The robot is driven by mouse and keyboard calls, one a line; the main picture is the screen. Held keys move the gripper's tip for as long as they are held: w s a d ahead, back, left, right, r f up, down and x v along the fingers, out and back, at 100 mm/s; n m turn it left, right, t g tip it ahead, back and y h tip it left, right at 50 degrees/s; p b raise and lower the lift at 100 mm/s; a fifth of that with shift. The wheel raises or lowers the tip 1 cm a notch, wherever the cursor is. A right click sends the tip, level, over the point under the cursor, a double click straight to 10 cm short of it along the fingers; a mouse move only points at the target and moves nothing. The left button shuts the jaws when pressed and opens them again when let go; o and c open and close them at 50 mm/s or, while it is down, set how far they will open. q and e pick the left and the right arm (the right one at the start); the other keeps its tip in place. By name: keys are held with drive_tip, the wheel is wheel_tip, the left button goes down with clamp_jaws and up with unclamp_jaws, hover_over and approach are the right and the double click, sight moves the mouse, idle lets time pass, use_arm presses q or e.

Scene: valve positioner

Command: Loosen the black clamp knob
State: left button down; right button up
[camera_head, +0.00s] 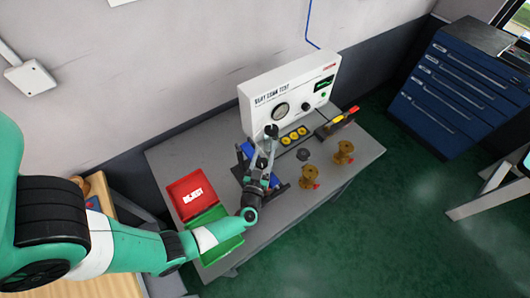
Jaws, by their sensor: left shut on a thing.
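A small black knob (271,130) shows at the tip of my left gripper, in front of the white leak test unit (262,92); it looks like the clamp knob. My left gripper (268,142) reaches up over the bench from the lower left and is shut on it. The fingers and wrist hide most of the clamp and what lies beneath. My right gripper is not in view.
A red reject bin (187,186) and a green bin (222,247) are left of my wrist. Two brass valves (343,153) (309,177) and a dark round part (303,155) stand to the right. A rack with colored handles (338,120) is behind. The right front bench is clear.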

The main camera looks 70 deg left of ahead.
sight(261, 169)
use_arm(q)
drive_tip(key=shift+c, duration=1.4)
unclamp_jaws()
drive_tip(key=p+v, duration=0.1)
drive_tip(key=v, duration=0.9)
drive_tip(key=shift+s+d+p, duration=0.1)
drive_tip(key=shift+d+p, duration=0.15)
drive_tip(key=shift+p, duration=0.15)
drive_tip(key=shift+s+d, duration=0.4)
